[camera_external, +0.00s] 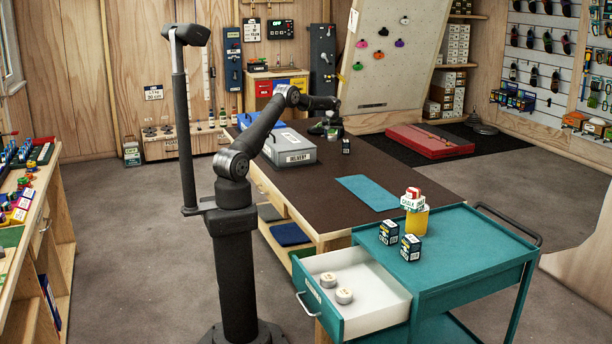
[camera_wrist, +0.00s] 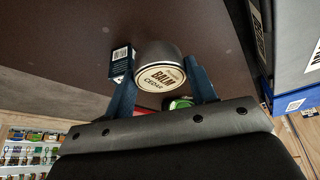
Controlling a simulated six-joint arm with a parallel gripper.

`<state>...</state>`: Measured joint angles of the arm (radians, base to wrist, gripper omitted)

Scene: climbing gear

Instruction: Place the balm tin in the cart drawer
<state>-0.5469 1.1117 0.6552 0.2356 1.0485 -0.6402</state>
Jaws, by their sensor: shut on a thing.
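My gripper (camera_external: 330,128) is over the far part of the dark table. In the wrist view my gripper (camera_wrist: 161,76) has its two blue fingers shut on either side of a round silver balm tin (camera_wrist: 158,55), whose pale lid reads "BALM CEDAR". The tin is small and mostly hidden by the gripper in the external view. The teal cart's drawer (camera_external: 372,318) is pulled open at the front, far from my gripper. Two round pale tins (camera_external: 328,280) (camera_external: 343,296) lie in its white interior.
A grey "DELIVERY" case (camera_external: 290,148) stands left of my gripper. A small dark box (camera_external: 346,146) is close on its right; a green-topped thing (camera_wrist: 181,103) shows nearby. The cart top (camera_external: 455,250) carries two dark boxes and a yellow container. A teal mat (camera_external: 369,193) lies between.

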